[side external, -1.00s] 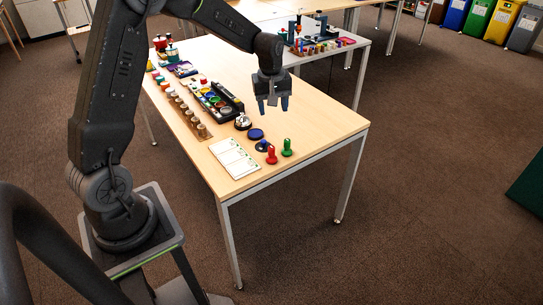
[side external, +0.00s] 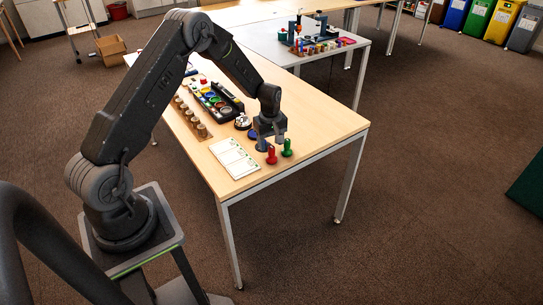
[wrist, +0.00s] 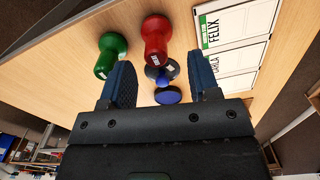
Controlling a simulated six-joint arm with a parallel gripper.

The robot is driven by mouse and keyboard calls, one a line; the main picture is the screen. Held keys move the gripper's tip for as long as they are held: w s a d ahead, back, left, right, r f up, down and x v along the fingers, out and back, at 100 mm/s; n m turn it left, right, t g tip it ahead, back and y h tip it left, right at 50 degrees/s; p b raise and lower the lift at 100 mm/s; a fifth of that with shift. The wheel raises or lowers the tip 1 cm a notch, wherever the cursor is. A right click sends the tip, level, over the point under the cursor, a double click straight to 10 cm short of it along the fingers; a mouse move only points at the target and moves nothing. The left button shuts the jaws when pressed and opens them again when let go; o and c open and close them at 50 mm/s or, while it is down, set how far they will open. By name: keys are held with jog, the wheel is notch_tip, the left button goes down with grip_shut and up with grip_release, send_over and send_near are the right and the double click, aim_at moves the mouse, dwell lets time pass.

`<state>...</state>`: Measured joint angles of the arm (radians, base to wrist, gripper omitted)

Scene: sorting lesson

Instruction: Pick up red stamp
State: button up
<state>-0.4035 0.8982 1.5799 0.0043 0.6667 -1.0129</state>
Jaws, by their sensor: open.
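The red stamp (side external: 271,156) stands upright near the table's front corner, with the green stamp (side external: 287,148) close to its right. In the wrist view the red stamp (wrist: 157,38) lies ahead of and between my open fingers, and the green stamp (wrist: 110,54) is to its left. My gripper (side external: 271,141) points down just behind the red stamp, apart from it. In the wrist view my gripper (wrist: 163,84) is open, its two blue pads spread with no object held. A blue stamp (wrist: 162,76) shows between the pads; my gripper mostly hides it in the side view.
A white card with name boxes (side external: 234,158) lies left of the stamps. A rack of wooden stamps (side external: 190,115) and a dark paint tray (side external: 218,101) stand farther back. The table's right side is clear.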

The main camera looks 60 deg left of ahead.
aim_at(272, 147)
jog(key=f, duration=0.5)
jog(key=shift+w+d, duration=0.15)
jog(key=shift+w, duration=0.05)
jog(key=shift+c, duration=0.2)
jog(key=c, duration=1)
jog(key=shift+o, duration=0.2)
jog(key=shift+r, duration=0.1)
notch_tip(272, 147, up, 4)
jog(key=shift+r, duration=0.2)
jog(key=s+a+r, duration=0.6)
jog(key=s+a, duration=0.1)
jog(key=s, duration=0.1)
jog(key=shift+s+a+r, duration=0.2)
jog(key=shift+s+a, duration=0.15)
jog(key=shift+a, duration=0.05)
